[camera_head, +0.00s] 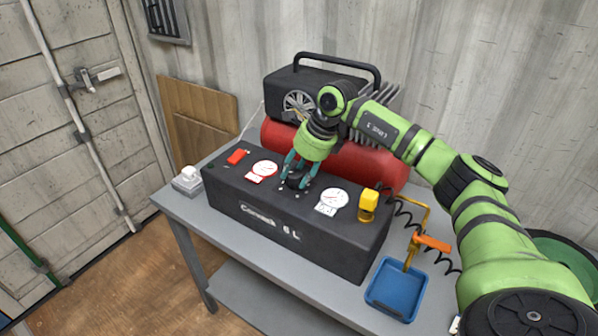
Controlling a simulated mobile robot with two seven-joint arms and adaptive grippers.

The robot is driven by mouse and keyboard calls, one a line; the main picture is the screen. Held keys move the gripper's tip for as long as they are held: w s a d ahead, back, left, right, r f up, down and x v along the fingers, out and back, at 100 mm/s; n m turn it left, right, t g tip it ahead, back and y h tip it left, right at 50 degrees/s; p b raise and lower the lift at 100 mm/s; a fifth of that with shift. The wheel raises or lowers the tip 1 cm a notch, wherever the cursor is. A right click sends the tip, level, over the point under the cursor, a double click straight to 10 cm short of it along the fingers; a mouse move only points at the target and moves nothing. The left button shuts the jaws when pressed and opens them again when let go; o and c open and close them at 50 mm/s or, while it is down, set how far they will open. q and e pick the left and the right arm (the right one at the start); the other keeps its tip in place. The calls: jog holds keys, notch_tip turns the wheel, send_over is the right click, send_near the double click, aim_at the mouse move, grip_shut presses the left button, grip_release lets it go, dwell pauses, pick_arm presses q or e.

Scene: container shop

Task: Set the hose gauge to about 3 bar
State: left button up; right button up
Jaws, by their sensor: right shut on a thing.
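My right gripper (298,174) points down at the middle of the dark compressor panel (262,209), between two white gauges. Its teal fingers are shut on a dark knob (294,181), which they partly hide. The left gauge (264,169) has a red label plate below it. The right gauge (334,198) has a white label plate below it. Which of them is the hose gauge, and where their needles point, is too small to tell. My left gripper is not in view.
A red tank (350,160) and black motor housing stand behind the panel. A red switch (237,156) is at the panel's left, a yellow part (369,200) at its right. A blue tray (397,287), coiled black hose and orange-handled tool are at the right.

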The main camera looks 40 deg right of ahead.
jog(key=m, duration=0.2)
jog(key=m+t+h+b, duration=0.1)
jog(key=m+h, duration=0.1)
jog(key=m, duration=0.1)
jog(key=shift+w+a+r+m, duration=0.2)
jog(key=shift+r+m, duration=0.1)
jog(key=m+h+b, duration=0.2)
jog(key=m, duration=0.3)
jog(key=shift+a, duration=0.15)
jog(key=m+h, duration=0.1)
jog(key=m, duration=0.2)
jog(key=m+g+b, duration=0.1)
jog(key=m, duration=0.1)
jog(key=shift+w+m+h, duration=0.1)
jog(key=shift+m+h, duration=0.3)
jog(key=shift+w+m+g+h+b, duration=0.1)
jog(key=shift+m+g+h+b, duration=0.5)
jog(key=shift+m, duration=1.7)
jog(key=o, duration=0.9)
jog(key=shift+o, duration=1)
jog(key=shift+f, duration=0.15)
